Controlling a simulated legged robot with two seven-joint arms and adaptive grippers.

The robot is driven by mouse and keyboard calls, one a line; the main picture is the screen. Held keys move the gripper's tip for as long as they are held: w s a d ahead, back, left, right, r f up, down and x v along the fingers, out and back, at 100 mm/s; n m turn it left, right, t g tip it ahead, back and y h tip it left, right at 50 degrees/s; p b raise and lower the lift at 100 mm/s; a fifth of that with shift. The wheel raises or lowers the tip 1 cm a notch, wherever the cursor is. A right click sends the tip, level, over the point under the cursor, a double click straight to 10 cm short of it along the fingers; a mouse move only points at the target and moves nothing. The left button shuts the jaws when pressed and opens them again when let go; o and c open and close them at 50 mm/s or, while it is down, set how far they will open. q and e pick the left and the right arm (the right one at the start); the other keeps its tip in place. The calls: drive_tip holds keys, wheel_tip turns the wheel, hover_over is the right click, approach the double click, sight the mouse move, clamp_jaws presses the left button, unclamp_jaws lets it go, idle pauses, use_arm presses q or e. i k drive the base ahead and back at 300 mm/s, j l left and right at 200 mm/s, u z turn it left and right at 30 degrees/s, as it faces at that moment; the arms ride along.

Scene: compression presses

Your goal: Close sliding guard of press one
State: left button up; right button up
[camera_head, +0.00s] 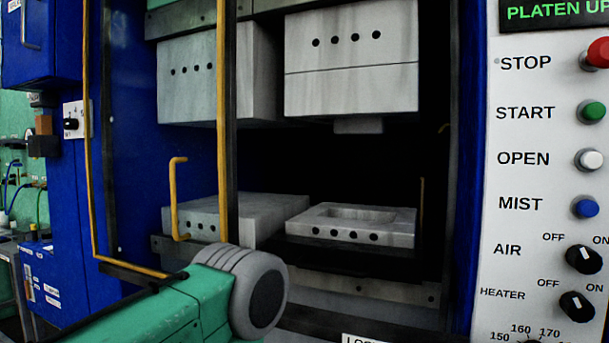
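Press one is the blue machine (135,130) with an open front. A yellow-edged guard frame (91,150) stands at the left of its opening, with a yellow upright (222,110) beside a dark strip. A yellow bracket-shaped handle (174,195) shows between these bars. The guard frame covers the left part of the opening; the right part is uncovered. A green and grey link of my arm (190,305) comes in from the lower left, in front of the guard's lower edge. Whether it touches the guard cannot be told. Neither gripper is in view.
Inside, grey upper blocks (350,60) hang well above a lower mould block (350,225). At the right, a white control panel (535,180) has buttons and knobs; its display (555,12) reads "PLATEN UP". Blue cabinets (40,50) stand at the left.

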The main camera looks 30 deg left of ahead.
sight(221, 14)
drive_tip(key=u, duration=1.75)
drive_tip(key=i+j+z, duration=0.2)
drive_tip(key=j, duration=0.2)
drive_tip(key=j+z, duration=0.15)
drive_tip(key=j, duration=0.25)
drive_tip(key=i, duration=0.05)
